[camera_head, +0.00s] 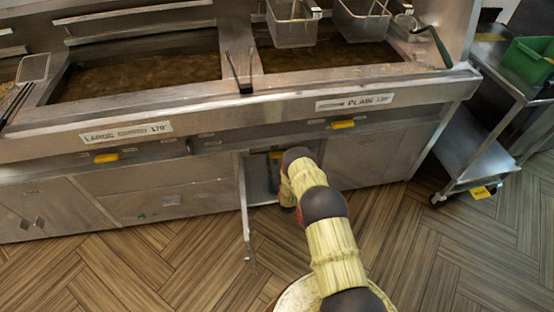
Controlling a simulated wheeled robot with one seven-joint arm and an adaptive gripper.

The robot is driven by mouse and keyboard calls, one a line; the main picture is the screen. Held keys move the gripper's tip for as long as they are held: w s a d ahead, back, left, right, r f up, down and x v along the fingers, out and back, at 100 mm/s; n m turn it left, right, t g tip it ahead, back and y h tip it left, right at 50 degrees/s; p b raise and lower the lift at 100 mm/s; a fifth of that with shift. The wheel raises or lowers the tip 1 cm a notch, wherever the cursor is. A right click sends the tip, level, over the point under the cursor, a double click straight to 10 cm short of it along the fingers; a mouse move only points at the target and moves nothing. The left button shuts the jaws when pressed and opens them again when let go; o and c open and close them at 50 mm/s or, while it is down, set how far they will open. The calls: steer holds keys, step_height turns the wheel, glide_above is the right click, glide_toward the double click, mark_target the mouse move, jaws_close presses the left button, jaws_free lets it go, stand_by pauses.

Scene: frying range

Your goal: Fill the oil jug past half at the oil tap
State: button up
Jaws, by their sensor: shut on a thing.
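My arm reaches away from me into an open cabinet (262,178) under the fryer range. My gripper is hidden beyond the end of my arm, so I cannot see its fingers or anything in them. The oil jug is not visible. A small yellow part (276,155) shows at the top of the cabinet opening, just left of my arm; I cannot tell whether it belongs to the oil tap.
The cabinet door (246,213) stands open toward me, left of my arm. The fryer vats (140,76) hold brown oil, with baskets (292,28) above the right one. A steel cart (470,150) with a green bin (530,62) stands right. The wood floor (130,270) is clear.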

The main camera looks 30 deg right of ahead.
steer(key=shift+m, duration=0.3)
steer(key=m, duration=0.3)
steer(key=shift+m, duration=1.6)
steer(key=o, duration=1.2)
steer(key=shift+c, duration=0.2)
steer(key=v, duration=1.2)
